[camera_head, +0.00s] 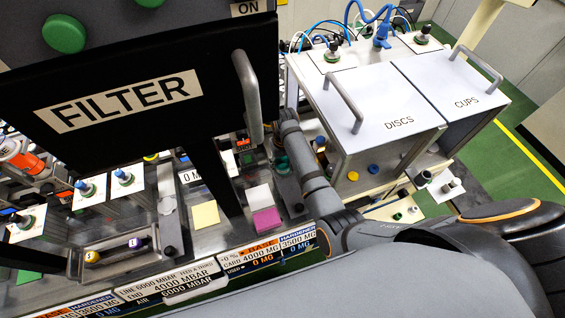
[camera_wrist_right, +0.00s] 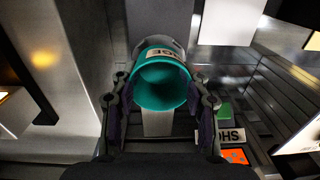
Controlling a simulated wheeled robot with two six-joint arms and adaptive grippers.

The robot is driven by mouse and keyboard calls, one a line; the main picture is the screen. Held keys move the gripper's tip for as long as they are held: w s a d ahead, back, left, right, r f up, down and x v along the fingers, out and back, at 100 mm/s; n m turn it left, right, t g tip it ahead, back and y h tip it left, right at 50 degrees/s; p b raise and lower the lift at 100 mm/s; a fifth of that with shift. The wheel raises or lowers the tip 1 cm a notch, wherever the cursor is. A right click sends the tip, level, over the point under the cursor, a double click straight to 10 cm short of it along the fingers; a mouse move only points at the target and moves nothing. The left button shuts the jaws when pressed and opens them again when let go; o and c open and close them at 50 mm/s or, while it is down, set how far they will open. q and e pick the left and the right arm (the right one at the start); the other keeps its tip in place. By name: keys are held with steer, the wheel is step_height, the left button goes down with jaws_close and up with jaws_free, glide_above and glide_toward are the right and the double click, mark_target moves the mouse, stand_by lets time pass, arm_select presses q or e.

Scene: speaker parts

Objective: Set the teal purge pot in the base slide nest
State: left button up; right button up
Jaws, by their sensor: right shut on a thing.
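The teal purge pot (camera_wrist_right: 161,85) is an open, round cup in the right wrist view, with its mouth towards the camera. In the head view my right arm reaches up from the lower right to beside the black panel's edge. A bit of teal (camera_head: 281,163) shows there, left of the arm. I cannot make out the base slide nest or whether the pot touches anything beneath. My left gripper is not in view.
The black FILTER panel (camera_head: 130,95) with its grey handle (camera_head: 248,95) hides much of the bench. White DISCS (camera_head: 375,105) and CUPS (camera_head: 460,85) boxes stand right of my arm. Yellow (camera_head: 205,215) and magenta (camera_head: 264,221) pads lie on the bench left of it.

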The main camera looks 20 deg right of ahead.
steer(key=shift+f, duration=0.4)
steer(key=o, duration=1.1)
steer(key=shift+o, duration=0.2)
step_height(320, 180, up, 12)
steer(key=shift+d, duration=0.15)
